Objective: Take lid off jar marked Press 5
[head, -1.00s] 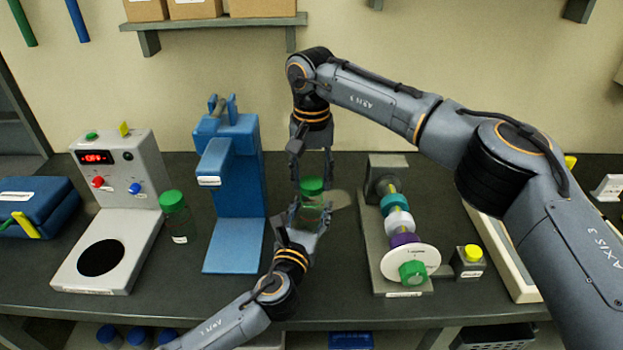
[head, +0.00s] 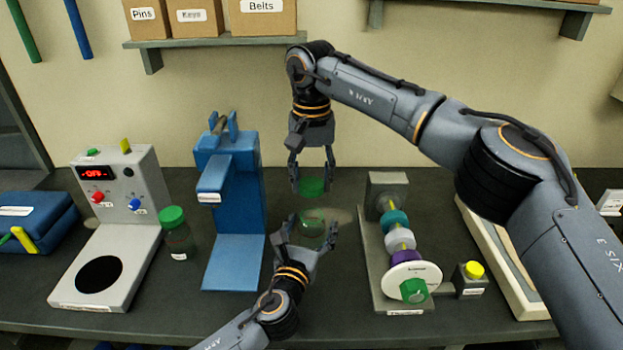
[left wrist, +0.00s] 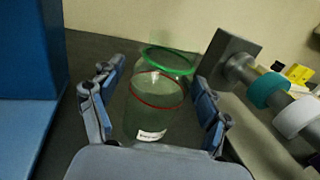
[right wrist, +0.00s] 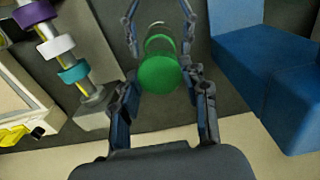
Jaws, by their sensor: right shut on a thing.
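A clear jar (head: 312,228) stands upright on the bench, its label (left wrist: 151,135) too blurred to read. A green lid (head: 312,187) is above the jar, with a visible gap between them. My right gripper (head: 312,180) points down and is shut on the lid, which also shows between its fingers in the right wrist view (right wrist: 158,74). My left gripper (head: 308,230) is low at the jar, with one finger on each side. In the left wrist view (left wrist: 153,108) gaps show between fingers and glass, so it is open around the jar.
A second green-lidded jar (head: 178,235) stands at left, between a grey device with a red display (head: 110,225) and a blue press (head: 232,200). At right are a rack of coloured rings (head: 400,240) and a yellow-button box (head: 472,275). The shelf (head: 215,42) holds boxes.

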